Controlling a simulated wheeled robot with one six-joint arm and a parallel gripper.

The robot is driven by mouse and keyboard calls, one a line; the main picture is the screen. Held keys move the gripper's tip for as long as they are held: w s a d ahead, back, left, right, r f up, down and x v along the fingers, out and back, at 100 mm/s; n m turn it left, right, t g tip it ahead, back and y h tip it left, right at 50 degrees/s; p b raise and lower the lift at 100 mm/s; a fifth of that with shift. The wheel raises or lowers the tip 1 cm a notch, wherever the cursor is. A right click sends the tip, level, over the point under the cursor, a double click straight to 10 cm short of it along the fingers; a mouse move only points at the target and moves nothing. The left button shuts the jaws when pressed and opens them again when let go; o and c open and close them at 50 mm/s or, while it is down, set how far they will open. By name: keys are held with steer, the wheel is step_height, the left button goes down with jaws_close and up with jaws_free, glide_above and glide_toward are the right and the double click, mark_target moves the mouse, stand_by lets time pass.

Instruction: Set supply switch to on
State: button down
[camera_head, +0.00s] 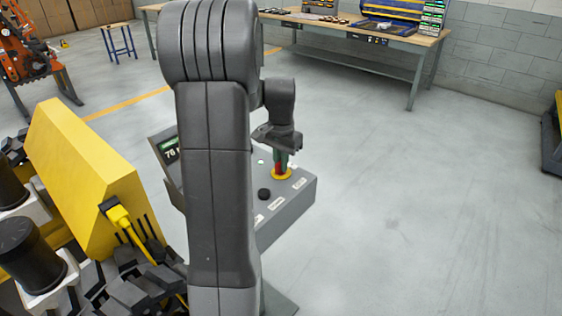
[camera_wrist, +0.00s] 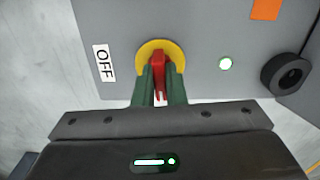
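The supply switch is a red handle (camera_wrist: 159,70) in a yellow round ring (camera_wrist: 173,48) on a grey control box (camera_wrist: 215,25). An OFF label (camera_wrist: 103,64) is left of the ring in the wrist view. My gripper (camera_wrist: 160,80) has two green fingers, one along each side of the red handle, apparently closed on it. In the head view, the yellow ring (camera_head: 283,174) is on the box's sloping top, with my gripper (camera_head: 280,160) above it. I see no ON label, and the fingers partly hide the handle.
A black knob (camera_wrist: 285,73) and a lit green-white lamp (camera_wrist: 225,64) are beside the switch. A display (camera_head: 171,150) stands at the box's back left. Yellow machinery (camera_head: 80,170) is on the left.

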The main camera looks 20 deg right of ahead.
steer(key=shift+m+p, duration=0.35)
steer(key=shift+m, duration=0.15)
steer(key=c, duration=1.5)
jaws_free()
step_height(320, 180, up, 14)
steer(key=shift+f, duration=0.1)
